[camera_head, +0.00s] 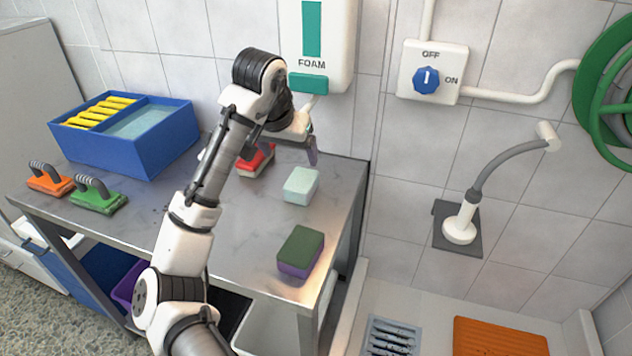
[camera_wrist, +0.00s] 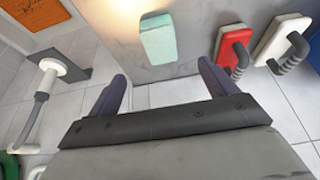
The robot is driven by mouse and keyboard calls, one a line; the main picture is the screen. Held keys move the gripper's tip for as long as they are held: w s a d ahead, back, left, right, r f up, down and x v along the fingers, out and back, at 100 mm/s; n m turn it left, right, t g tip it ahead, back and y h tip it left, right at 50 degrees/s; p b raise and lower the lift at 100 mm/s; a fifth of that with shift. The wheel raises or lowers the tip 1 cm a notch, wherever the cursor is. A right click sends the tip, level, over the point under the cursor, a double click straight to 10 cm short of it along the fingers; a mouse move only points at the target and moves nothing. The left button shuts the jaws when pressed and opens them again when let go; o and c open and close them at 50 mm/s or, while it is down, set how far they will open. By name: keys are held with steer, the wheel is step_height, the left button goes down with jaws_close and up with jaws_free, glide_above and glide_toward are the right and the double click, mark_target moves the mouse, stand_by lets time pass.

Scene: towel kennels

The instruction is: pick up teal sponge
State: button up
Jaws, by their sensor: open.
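The teal sponge (camera_head: 301,186) is a pale teal block lying on the grey metal table, near its right edge. It also shows in the wrist view (camera_wrist: 157,38) at the top, ahead of the fingers and apart from them. My gripper (camera_head: 311,150) is above the table's back edge, behind and above the sponge. In the wrist view its two purple fingers (camera_wrist: 162,85) are spread wide with nothing between them.
A red and white handled brush (camera_head: 256,161) lies left of the sponge, partly behind my arm. A green and purple sponge (camera_head: 301,252) is nearer the front right. A blue bin (camera_head: 129,150) and orange and green brushes (camera_head: 98,198) are left. A foam dispenser (camera_head: 316,50) hangs behind.

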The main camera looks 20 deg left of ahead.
mark_target(299, 183)
steer(key=x, duration=0.8)
steer(key=shift+s+f+p, duration=0.1)
steer(key=shift+f+p, duration=0.15)
steer(key=shift+p, duration=0.05)
steer(key=shift+p+x, duration=0.95)
steer(key=shift+x, duration=1.75)
steer(key=c, duration=1.1)
steer(key=shift+c, duration=0.2)
steer(key=shift+r+p, duration=0.75)
steer(key=shift+r, duration=0.05)
steer(key=s+d+p, duration=0.1)
steer(key=s+d, duration=0.1)
steer(key=d, duration=0.6)
steer(key=s+d+p, duration=0.1)
steer(key=s+d, duration=0.2)
steer(key=d, duration=0.6)
steer(key=shift+s, duration=0.25)
steer(key=shift+d, duration=0.1)
